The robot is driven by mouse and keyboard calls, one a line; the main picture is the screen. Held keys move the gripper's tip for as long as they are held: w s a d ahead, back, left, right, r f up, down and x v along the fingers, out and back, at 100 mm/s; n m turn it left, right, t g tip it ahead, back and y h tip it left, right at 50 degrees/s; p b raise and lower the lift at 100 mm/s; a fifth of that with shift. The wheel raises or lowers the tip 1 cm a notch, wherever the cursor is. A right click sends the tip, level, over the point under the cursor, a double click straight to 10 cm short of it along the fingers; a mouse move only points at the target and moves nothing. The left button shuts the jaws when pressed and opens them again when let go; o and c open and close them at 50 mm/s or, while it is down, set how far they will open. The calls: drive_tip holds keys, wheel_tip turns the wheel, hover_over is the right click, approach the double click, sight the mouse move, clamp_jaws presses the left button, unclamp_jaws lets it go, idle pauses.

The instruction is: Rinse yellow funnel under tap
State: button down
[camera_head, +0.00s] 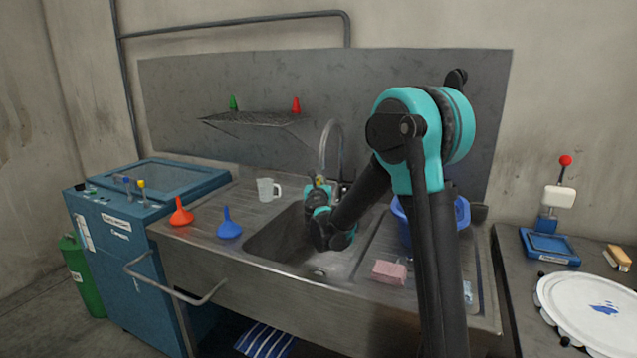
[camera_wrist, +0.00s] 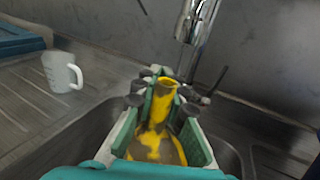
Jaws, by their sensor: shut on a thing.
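The yellow funnel (camera_wrist: 160,115) is held between the fingers of my gripper (camera_wrist: 158,100) in the wrist view. Its narrow end points away from my wrist, and its wide end, toward my wrist, shows brownish-grey patches inside. In the head view my gripper (camera_head: 319,190) is over the sink basin (camera_head: 282,240), and the funnel is mostly hidden there. The metal tap (camera_head: 331,140) rises behind the gripper; in the wrist view its spout (camera_wrist: 195,20) is just beyond and above the funnel. I cannot tell if water runs.
A white jug (camera_head: 268,190) stands left of the basin, with a blue funnel (camera_head: 229,224) and an orange-red funnel (camera_head: 181,213) on the drainboard. A pink sponge (camera_head: 389,272) and blue tub (camera_head: 462,213) are on the right. A shelf (camera_head: 256,122) holds green and red funnels.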

drive_tip(key=shift+d, duration=0.1)
idle(0.3)
drive_tip(key=shift+s+d, duration=0.15)
drive_tip(key=shift+d, duration=0.35)
drive_tip(key=shift+a, duration=0.2)
drive_tip(key=shift+a, duration=0.4)
drive_tip(key=shift+d, duration=0.2)
drive_tip(key=shift+d, duration=0.4)
drive_tip(key=s+a, duration=0.1)
drive_tip(key=s, duration=0.7)
drive_tip(key=shift+a, duration=0.35)
idle(0.4)
idle(1.2)
